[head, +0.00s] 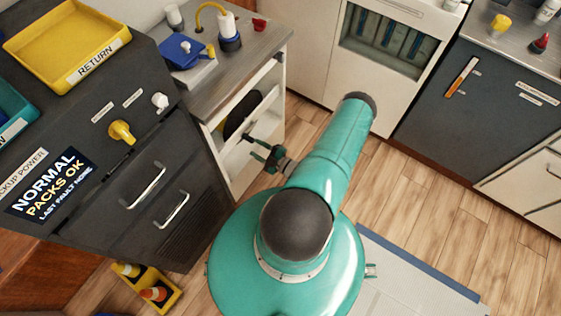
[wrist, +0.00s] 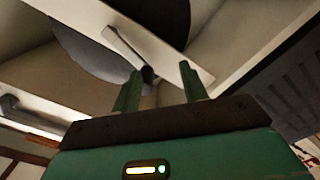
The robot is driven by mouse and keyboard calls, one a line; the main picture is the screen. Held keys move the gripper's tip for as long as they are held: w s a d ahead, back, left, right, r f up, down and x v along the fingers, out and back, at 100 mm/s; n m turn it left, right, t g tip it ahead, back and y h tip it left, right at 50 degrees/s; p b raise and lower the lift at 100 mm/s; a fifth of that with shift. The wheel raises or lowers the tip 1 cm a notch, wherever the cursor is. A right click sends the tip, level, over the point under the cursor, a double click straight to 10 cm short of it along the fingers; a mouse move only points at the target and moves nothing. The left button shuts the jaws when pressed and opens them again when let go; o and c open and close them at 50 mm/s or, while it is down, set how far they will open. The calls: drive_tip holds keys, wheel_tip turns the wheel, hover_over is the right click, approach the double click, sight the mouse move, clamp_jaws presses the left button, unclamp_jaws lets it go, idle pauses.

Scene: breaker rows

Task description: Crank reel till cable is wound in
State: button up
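The reel is a dark round disc (head: 238,118) in the open bay of the white cabinet under the grey counter. In the wrist view the disc (wrist: 85,58) sits behind a pale slanting bar. A light crank arm (wrist: 124,44) crosses it and ends in a dark handle (wrist: 148,76). My gripper (head: 262,150) is in front of the bay, and its fingers are apart in the wrist view (wrist: 160,84). The handle shows between the fingertips, nearer the left one; I cannot tell whether they touch. I cannot make out the cable.
A dark cabinet with handles (head: 145,187) and a yellow knob (head: 121,131) stands close on the left. A yellow tray (head: 68,45) lies on top. A small yellow crate with cones (head: 147,290) is on the floor.

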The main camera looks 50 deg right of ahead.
drive_tip(key=s, duration=1)
drive_tip(key=shift+s+d, duration=0.2)
drive_tip(key=shift+s, duration=0.1)
drive_tip(key=shift+c, duration=0.2)
